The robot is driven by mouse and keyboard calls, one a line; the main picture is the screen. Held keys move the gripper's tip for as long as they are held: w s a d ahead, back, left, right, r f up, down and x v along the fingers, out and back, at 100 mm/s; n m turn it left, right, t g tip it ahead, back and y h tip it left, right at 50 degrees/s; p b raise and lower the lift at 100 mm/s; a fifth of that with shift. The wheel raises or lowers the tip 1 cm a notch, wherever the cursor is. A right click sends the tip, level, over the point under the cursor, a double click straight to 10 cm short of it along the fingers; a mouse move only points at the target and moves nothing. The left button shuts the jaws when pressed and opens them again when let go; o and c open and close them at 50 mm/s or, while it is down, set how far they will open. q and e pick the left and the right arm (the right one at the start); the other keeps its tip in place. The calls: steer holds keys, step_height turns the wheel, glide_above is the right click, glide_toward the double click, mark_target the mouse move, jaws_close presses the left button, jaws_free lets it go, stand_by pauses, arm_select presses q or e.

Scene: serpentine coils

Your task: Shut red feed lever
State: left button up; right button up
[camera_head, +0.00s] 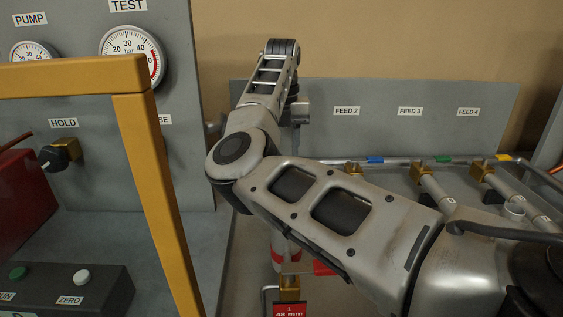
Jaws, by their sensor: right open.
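A red lever (323,268) shows just below my right arm, its upper part hidden by the arm. It sticks out to the right of a pipe with a red band (278,256). A brass valve body (289,287) and a red tag (289,310) sit below it at the bottom edge. My right arm crosses the middle of the view and bends up to the wrist. My right gripper (301,113) is open, mostly hidden behind my forearm, up and away from the red lever. My left gripper is not in view.
A yellow frame (152,170) stands at left before a grey gauge panel (100,180). A button box (75,290) lies lower left. Pipes with blue (375,160), green (442,159) and yellow (503,158) bands run right, below a grey backboard (390,125).

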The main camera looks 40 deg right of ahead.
step_height(320, 180, down, 4)
steer(key=shift+f, duration=0.45)
jaws_close()
